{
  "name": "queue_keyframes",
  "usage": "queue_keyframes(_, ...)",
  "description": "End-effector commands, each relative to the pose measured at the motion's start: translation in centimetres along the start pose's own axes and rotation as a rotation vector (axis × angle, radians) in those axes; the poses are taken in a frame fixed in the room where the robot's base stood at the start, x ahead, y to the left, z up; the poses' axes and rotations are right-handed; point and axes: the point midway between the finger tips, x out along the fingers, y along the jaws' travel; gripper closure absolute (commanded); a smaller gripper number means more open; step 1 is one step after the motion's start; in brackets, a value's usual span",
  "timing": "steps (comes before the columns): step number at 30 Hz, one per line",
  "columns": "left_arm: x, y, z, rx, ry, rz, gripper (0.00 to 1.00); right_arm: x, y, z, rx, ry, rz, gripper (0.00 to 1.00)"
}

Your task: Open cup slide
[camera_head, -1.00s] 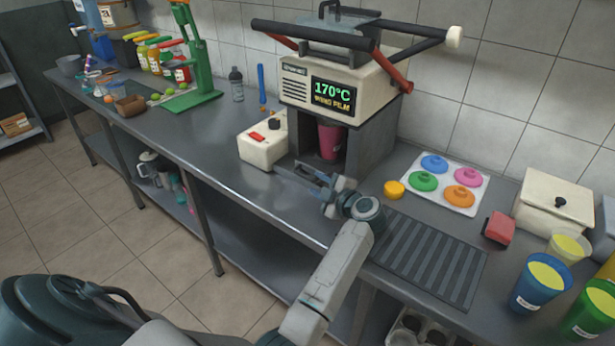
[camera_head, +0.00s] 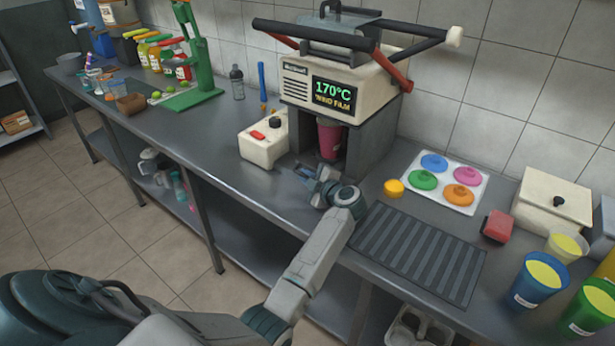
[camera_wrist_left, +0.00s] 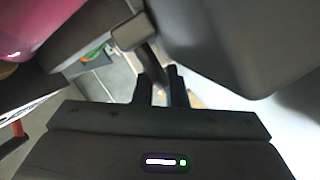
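The white press (camera_head: 340,92) stands against the wall, its display reading 170°C. A pink cup (camera_head: 330,138) sits upright in its dark lower bay; its edge also shows at the upper left of the left wrist view (camera_wrist_left: 30,22). My left gripper (camera_head: 312,178) is low in front of the bay, above the counter edge. In the left wrist view its two dark fingers (camera_wrist_left: 160,90) stand a small gap apart. A grey handle (camera_wrist_left: 132,34) with a short stem reaches down to the fingertips. Whether the fingers press on it is unclear. My right gripper is out of view.
A white box with a red button (camera_head: 263,142) stands left of the bay. A yellow round piece (camera_head: 394,188), a tray of coloured lids (camera_head: 445,183) and a ribbed dark mat (camera_head: 415,250) lie to the right. Filled cups (camera_head: 540,280) stand at the right edge.

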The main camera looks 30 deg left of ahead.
Motion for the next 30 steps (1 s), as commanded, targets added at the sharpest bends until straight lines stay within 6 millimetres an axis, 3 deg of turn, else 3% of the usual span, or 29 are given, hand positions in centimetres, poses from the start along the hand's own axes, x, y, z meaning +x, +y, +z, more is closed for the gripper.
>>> queue_keyframes(10, -0.1, 0.4, -0.2, -0.006, -0.004, 0.005, 1.0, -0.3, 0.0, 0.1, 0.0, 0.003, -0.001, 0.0)
queue_keyframes(14, -0.3, 0.1, -0.7, -0.005, -0.003, 0.003, 1.0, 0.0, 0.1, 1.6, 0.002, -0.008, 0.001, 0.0)
queue_keyframes(30, -2.4, -3.6, -6.0, 0.0, -0.003, -0.001, 1.0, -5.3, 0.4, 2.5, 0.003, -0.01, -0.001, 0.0)
